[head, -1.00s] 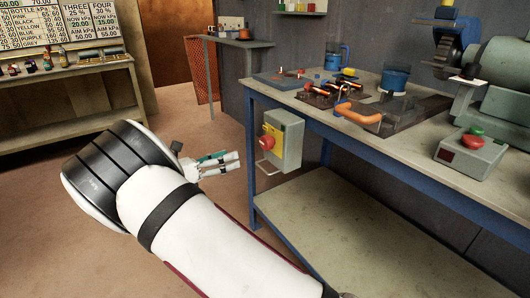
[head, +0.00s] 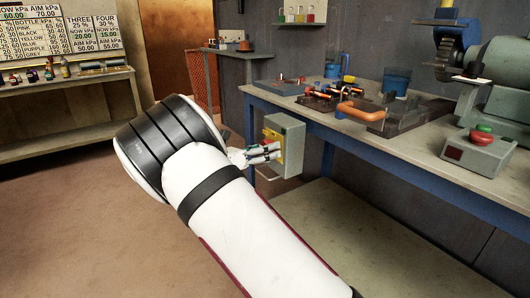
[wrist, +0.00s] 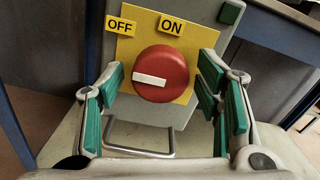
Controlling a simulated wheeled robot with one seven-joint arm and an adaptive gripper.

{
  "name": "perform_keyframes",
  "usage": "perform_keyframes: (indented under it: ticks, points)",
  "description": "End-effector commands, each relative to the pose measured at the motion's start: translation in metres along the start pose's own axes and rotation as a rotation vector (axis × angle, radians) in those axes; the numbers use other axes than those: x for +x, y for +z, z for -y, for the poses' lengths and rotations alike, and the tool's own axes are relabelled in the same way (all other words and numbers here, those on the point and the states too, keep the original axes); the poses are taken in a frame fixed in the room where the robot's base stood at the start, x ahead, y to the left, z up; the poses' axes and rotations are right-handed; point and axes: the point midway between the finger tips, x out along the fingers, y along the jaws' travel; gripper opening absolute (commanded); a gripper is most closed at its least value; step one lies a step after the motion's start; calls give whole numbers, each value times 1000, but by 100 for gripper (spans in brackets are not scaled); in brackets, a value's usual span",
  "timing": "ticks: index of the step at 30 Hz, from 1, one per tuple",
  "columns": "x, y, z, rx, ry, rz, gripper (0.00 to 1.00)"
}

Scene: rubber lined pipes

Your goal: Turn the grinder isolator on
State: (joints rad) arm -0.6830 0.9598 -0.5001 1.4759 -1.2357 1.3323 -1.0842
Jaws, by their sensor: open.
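The grinder isolator (head: 290,145) is a grey box with a yellow plate, fixed at the left end of the bench. In the wrist view its round red knob (wrist: 162,73) carries a white bar that lies nearly level, its end pointing left. The OFF label (wrist: 121,26) is at the upper left of the knob and the ON label (wrist: 171,24) is above it. My gripper (wrist: 164,88) is open, with green-padded fingers on the left and right of the knob, apart from it. In the head view my gripper (head: 262,153) is at the isolator's front and hides part of it.
A metal loop (wrist: 138,138) sticks out below the knob. The workbench (head: 330,112) holds tools, an orange handle (head: 359,113) and a control box with a green button (head: 482,140). The grinder (head: 458,45) stands at the back right. Open floor lies to the left.

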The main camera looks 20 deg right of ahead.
Motion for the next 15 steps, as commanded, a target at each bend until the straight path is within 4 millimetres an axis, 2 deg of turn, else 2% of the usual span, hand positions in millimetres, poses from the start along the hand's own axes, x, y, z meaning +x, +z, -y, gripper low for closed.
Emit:
perform_keyframes:
  ticks: [7,13,15]
  points:
    - [0,0,0,0,0,0,59]
    - [0,0,0,0,0,0,13]
    - [0,0,0,0,0,0,10]
